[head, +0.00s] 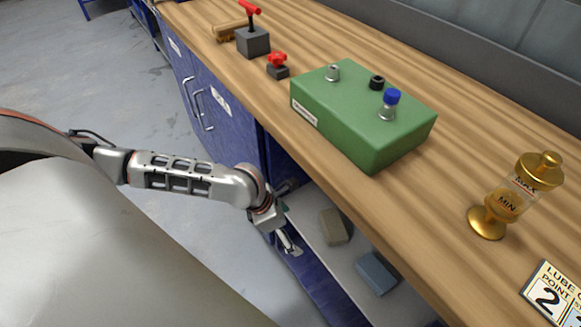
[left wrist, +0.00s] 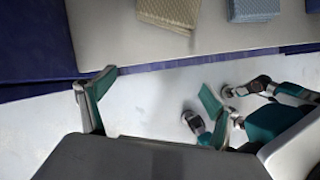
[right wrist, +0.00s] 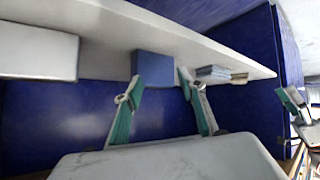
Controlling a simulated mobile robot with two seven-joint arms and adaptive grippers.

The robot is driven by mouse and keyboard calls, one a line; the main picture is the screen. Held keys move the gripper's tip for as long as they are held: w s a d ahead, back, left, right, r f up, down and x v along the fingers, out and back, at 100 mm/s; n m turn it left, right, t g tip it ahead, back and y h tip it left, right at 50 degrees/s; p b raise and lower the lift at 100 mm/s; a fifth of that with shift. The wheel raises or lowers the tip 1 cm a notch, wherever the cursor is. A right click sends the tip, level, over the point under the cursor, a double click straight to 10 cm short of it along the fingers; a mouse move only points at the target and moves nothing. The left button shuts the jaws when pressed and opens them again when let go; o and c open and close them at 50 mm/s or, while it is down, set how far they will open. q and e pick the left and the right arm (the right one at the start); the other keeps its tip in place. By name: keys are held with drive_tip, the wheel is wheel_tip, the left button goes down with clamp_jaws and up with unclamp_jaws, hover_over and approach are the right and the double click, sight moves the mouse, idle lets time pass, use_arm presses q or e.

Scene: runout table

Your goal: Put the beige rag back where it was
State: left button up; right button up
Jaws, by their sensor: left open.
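The beige rag (head: 333,226) lies on the low shelf (head: 318,258) under the worktable, a folded block; it also shows at the top of the left wrist view (left wrist: 170,11). My left gripper (head: 290,228) is at the shelf's front edge, left of the rag and apart from it. Its fingers (left wrist: 147,88) are spread with nothing between them. My right gripper (right wrist: 160,82) is hidden in the head view; in its wrist view its fingers are apart and empty, facing the shelf. The beige rag (right wrist: 239,77) shows small there, towards the shelf's end.
A blue rag (head: 376,272) lies on the shelf beside the beige one. A blue box (right wrist: 154,68) and a white block (right wrist: 38,52) are on the shelf too. A green box (head: 360,115) and a brass oiler (head: 515,195) stand on the worktable (head: 450,100) above.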

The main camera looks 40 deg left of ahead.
use_arm(q)
drive_tip(key=s+d+r+n+t+h, duration=0.1)
drive_tip(key=s+d+n+t+h, duration=0.1)
drive_tip(key=d+n, duration=0.6)
drive_tip(key=s+d+r+n+t+h, duration=0.1)
drive_tip(key=s+d+n+t+h, duration=0.1)
drive_tip(key=d+n, duration=0.65)
drive_tip(key=s+a+n+t+y, duration=0.1)
drive_tip(key=a+n, duration=0.4)
drive_tip(key=n, duration=0.6)
drive_tip(key=s+a+f+n+t+y, duration=0.1)
drive_tip(key=s+a+n+y, duration=0.3)
drive_tip(key=n, duration=0.7)
drive_tip(key=s+a+t, duration=0.1)
drive_tip(key=s+a, duration=0.1)
drive_tip(key=shift+a+f, duration=0.3)
drive_tip(key=shift+s, duration=0.1)
